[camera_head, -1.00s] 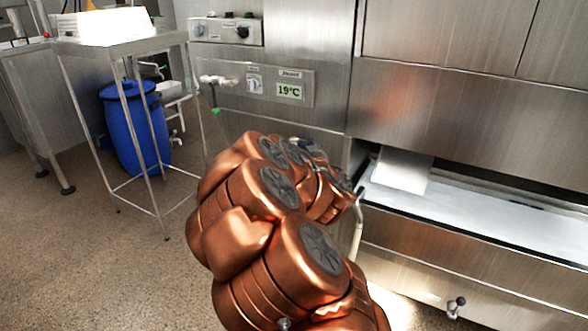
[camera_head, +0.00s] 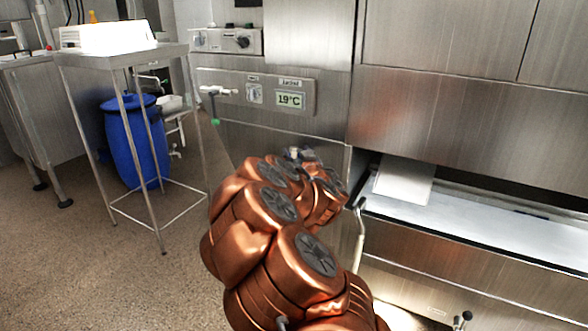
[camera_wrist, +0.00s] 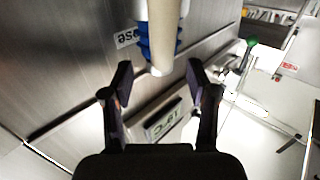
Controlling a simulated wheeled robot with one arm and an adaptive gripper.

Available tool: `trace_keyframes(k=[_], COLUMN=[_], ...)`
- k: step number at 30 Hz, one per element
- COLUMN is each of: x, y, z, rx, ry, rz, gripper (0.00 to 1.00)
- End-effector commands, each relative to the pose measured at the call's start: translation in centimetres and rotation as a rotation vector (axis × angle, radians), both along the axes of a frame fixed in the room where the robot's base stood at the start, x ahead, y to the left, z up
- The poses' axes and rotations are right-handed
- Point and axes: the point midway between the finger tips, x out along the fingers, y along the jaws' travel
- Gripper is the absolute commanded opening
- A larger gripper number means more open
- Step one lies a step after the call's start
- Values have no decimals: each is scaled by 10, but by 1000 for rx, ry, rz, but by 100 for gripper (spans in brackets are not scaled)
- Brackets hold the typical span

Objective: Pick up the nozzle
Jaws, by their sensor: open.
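The nozzle (camera_wrist: 163,35) shows in the wrist view as a pale, cream-coloured tube with a ribbed blue part beside it. It comes down from the top edge and its rounded end lies between and just beyond my fingertips. My gripper (camera_wrist: 160,76) is open, with one dark finger on each side and a visible gap to the tube. I cannot tell how far the tube is in depth. In the head view my copper arm hides most of my gripper, and I cannot make out the nozzle there.
A steel machine with a 19°C panel (camera_head: 289,100) stands ahead. A white tap with a green end (camera_head: 216,92) sticks out to its left; its green part shows in the wrist view (camera_wrist: 251,43). A steel stand (camera_head: 120,55) and blue barrel (camera_head: 137,140) are left. The left floor is open.

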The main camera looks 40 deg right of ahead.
Motion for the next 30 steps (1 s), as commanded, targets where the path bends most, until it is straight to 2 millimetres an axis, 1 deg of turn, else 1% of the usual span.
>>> trace_keyframes(k=[3, 7, 16, 17, 30], x=[8, 14, 15, 15, 15], y=[-5, -8, -8, -8, -8], z=[0, 1, 1, 1, 0], rx=[-1, 0, 1, 1, 1], ry=[0, -1, 0, 0, 0], rz=[-1, -1, -1, -1, -1], gripper=[59, 59, 59, 57, 11])
